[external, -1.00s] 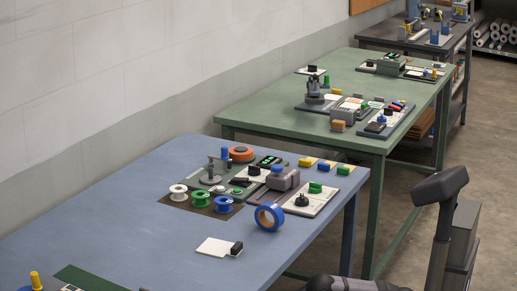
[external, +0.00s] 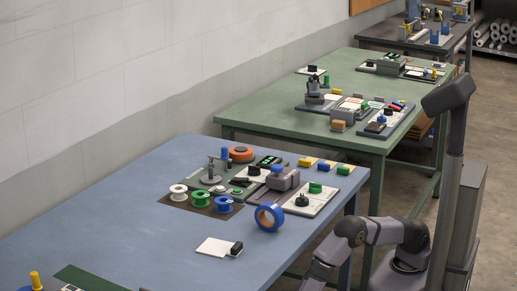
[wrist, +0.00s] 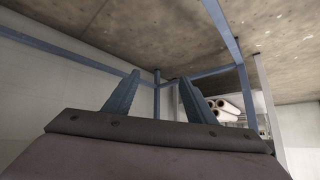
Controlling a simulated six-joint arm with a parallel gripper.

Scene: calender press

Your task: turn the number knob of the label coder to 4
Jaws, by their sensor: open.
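The blue table (external: 130,215) carries a cluster of small devices near its right end. A black knob (external: 302,200) stands on a white plate there, and another black knob (external: 254,170) sits behind it near a green display (external: 268,161). I cannot tell which belongs to the label coder, and no numbers are readable. My gripper (wrist: 160,77) is open and empty in the wrist view, pointing at the blue table frame and floor. In the external view my arm is at the lower right, off the table's front edge, with the fingers out of frame.
A blue tape roll (external: 269,217) stands on the table in front of the devices. White, green and blue spools (external: 200,200) sit to the left. A white card with a black block (external: 219,247) lies nearer. A green table (external: 270,105) stands behind.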

